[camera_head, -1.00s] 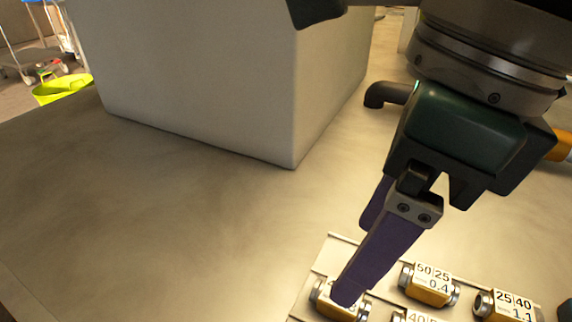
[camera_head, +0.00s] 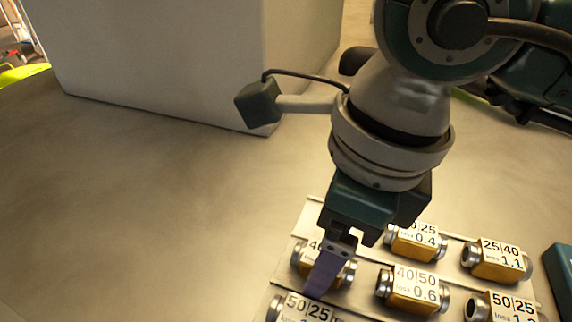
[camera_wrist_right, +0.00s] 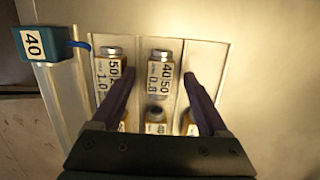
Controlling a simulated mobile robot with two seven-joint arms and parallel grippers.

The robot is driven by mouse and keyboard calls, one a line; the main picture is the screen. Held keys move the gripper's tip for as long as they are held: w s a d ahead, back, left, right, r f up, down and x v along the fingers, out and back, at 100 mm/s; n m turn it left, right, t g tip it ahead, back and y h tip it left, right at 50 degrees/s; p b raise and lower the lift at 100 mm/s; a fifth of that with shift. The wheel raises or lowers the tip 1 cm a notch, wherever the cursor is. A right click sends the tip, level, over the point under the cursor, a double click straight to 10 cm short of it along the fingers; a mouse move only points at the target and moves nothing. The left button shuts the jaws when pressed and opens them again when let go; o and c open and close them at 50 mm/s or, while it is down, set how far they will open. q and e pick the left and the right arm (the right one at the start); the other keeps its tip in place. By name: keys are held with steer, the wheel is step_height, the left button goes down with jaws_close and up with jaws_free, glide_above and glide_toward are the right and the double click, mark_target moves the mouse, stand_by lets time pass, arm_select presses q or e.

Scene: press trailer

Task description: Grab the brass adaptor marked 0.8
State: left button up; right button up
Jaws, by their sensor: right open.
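The brass adaptor marked 40|50 and 0.8 (camera_wrist_right: 160,74) shows in the right wrist view, lying in its tray row between my two purple fingers. My right gripper (camera_wrist_right: 158,80) is open around its sides, with no clear contact visible. In the head view the right gripper (camera_head: 320,276) points down over the left part of the tray. Its finger covers much of an adaptor labelled 40 (camera_head: 305,258), whose lower figure is hidden, so I cannot tell there whether it is the 0.8 one. My left gripper is not in view.
The pale tray (camera_head: 312,215) holds several similar adaptors, including 0.4 (camera_head: 416,243), 1.1 (camera_head: 497,260) and 0.6 (camera_head: 413,290). The 1.0 adaptor (camera_wrist_right: 108,72) lies close beside. A blue block marked 40 (camera_wrist_right: 42,44) stands nearby. The table left of the tray is clear.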

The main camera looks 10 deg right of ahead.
jaws_close()
stand_by(0.5)
